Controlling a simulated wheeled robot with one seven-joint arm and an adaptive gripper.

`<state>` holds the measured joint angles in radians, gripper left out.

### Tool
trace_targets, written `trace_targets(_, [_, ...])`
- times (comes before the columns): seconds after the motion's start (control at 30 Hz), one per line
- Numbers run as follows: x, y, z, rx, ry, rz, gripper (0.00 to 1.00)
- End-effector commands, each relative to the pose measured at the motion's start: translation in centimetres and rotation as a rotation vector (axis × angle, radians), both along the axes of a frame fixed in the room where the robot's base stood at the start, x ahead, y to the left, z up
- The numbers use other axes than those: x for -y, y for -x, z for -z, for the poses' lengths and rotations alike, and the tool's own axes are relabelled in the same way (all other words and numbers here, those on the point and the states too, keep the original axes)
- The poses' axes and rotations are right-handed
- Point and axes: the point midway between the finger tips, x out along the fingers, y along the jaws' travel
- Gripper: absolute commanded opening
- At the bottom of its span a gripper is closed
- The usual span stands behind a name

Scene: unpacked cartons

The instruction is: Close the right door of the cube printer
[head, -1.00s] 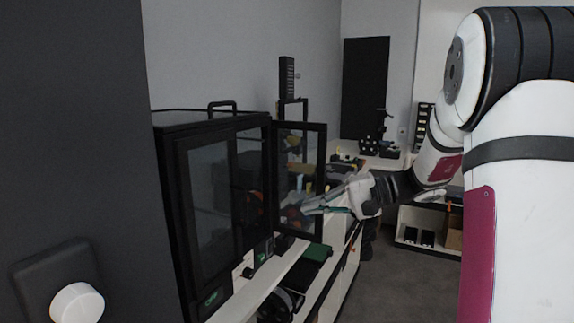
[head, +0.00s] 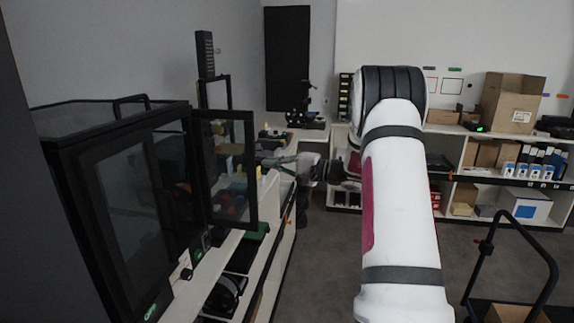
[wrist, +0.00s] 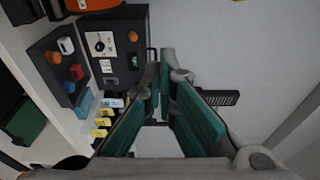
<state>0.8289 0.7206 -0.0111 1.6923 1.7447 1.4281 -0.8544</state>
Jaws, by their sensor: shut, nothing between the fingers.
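The cube printer (head: 118,131) is a black box with glass front doors at the left of the head view. Its left door (head: 122,215) lies against the front. Its right door (head: 251,180), a black frame with a clear pane, stands open and sticks out from the printer. My gripper (head: 262,163) is just right of that door's outer edge, fingers pointing left; I cannot tell whether they touch it. In the wrist view, the teal-padded fingers (wrist: 164,78) come together at the tips with nothing between them. I cannot make out the door there.
The printer stands on a long white bench (head: 262,270) with a green item below the open door. A black device with a knob (wrist: 112,48) shows in the wrist view. Shelves with cartons (head: 510,102) and a cart (head: 522,262) stand right. Grey floor between is clear.

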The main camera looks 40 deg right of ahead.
Motion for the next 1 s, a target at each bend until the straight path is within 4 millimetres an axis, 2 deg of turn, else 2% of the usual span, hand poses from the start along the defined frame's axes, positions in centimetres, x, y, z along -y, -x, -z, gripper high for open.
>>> trace_targets(0.13, [-1.6, -2.5, -0.1, 0.000, -0.001, -0.004, 0.00])
trace_targets(0.23, [-2.5, -0.9, -0.2, -0.002, -0.002, -0.001, 0.00])
trace_targets(0.43, [-3.7, 0.4, -0.1, -0.002, -0.001, 0.000, 0.00])
trace_targets(1.0, [-4.0, 0.8, 0.0, -0.001, 0.000, 0.011, 0.00])
